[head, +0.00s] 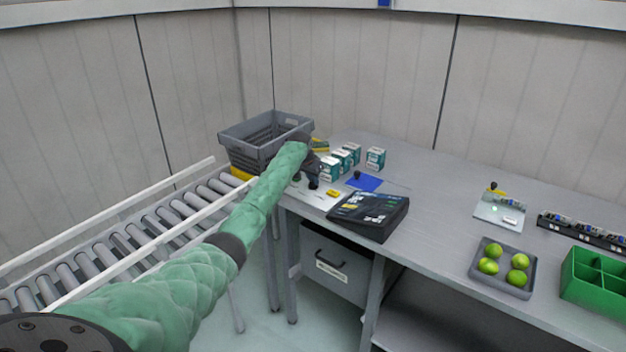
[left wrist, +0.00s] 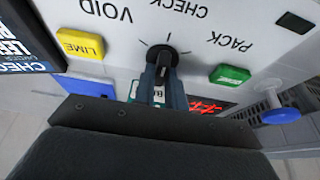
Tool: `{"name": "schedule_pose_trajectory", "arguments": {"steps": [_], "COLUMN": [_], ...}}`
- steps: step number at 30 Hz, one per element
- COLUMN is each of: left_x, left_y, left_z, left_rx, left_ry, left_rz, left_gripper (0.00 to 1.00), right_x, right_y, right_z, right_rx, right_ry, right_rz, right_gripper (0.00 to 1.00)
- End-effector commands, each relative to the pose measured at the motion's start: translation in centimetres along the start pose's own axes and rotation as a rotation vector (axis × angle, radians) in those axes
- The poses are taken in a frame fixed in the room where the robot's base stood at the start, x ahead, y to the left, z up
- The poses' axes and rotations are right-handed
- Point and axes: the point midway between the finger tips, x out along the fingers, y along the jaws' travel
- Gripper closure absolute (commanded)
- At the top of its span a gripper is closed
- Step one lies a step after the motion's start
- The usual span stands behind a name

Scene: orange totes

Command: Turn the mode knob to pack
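The mode knob (left wrist: 161,56) is black and sits on a white panel (left wrist: 210,48) in the left wrist view. VOID, CHECK and PACK are printed around it, upside down here; PACK is on the right. The knob's bar stands roughly upright in the picture, near the middle tick; its exact setting is hard to tell. My left gripper (left wrist: 163,84) has its narrow fingers close together on both sides of the bar, apparently gripping it. In the head view my left gripper (head: 306,182) is over the panel (head: 318,198), hiding the knob. My right gripper is out of view.
Small boxes (head: 340,161) and a grey crate (head: 256,140) are behind.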

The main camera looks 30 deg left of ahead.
Motion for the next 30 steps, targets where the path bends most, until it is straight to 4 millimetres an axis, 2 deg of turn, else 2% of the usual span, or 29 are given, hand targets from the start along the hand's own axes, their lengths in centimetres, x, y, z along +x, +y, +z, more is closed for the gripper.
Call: {"name": "schedule_pose_trajectory", "arguments": {"steps": [11, 20, 23, 30], "left_x": [0.0, 0.1, 0.1, 0.3], "left_y": [-0.1, -0.2, -0.2, -0.1], "left_z": [0.0, 0.0, -0.1, 0.0], "left_rx": [0.032, 0.199, 0.282, 0.495], "left_ry": [0.000, 0.000, 0.001, 0.002], "left_rz": [0.014, 0.082, 0.117, 0.205], "left_gripper": [1.00, 1.00, 1.00, 1.00], "right_x": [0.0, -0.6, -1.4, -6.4], "right_y": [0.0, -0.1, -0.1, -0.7], "right_z": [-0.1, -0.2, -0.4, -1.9], "right_rx": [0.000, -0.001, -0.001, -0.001], "right_ry": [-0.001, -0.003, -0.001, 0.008], "right_rz": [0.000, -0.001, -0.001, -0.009], "right_gripper": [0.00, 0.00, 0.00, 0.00]}}
